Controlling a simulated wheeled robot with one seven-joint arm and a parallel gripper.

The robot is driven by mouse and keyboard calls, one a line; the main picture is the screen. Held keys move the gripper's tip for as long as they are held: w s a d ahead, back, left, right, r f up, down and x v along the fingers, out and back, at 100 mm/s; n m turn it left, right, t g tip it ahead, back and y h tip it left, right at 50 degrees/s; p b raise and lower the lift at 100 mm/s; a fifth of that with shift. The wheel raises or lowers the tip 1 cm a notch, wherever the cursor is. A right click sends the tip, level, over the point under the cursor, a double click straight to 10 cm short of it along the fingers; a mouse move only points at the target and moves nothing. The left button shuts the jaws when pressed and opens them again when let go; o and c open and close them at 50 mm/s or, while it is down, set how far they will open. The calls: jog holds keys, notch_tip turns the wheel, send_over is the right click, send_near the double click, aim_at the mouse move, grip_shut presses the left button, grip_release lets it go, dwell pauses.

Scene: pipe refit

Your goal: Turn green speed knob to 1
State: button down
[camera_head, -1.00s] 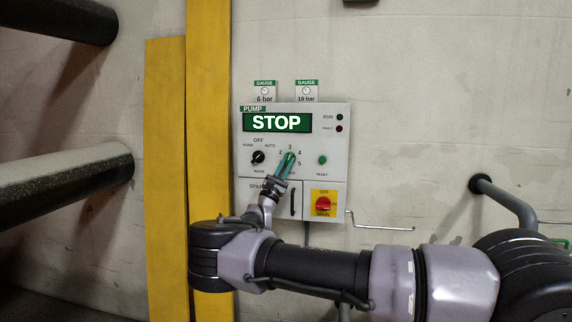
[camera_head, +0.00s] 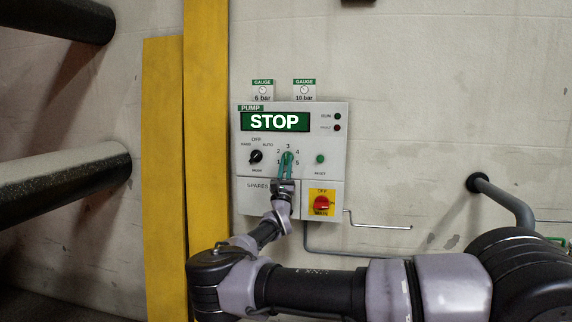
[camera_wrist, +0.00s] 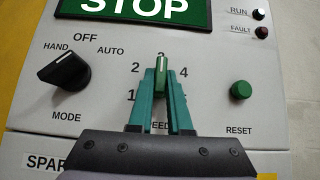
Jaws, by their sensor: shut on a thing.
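The green speed knob (camera_wrist: 162,76) stands out from the pump panel (camera_head: 243,200) between the teal fingers of my gripper (camera_wrist: 162,82). The fingers are shut on its sides from below. The display (camera_head: 275,122) reads STOP.
A black mode knob (camera_wrist: 64,71) is left of the speed knob and a green reset button (camera_wrist: 241,90) is right. A red main switch (camera_head: 322,203) is below right. A thin rod (camera_head: 380,226) juts out right of the panel. Yellow posts (camera_head: 206,100) stand at left.

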jog(key=shift+r, duration=0.15)
jog(key=c, duration=0.9)
grip_release()
jog(key=shift+d, duration=0.1)
jog(key=shift+o, duration=0.2)
jog(key=v, duration=1)
jog(key=shift+s+f, duration=0.2)
jog(key=shift+f, duration=0.15)
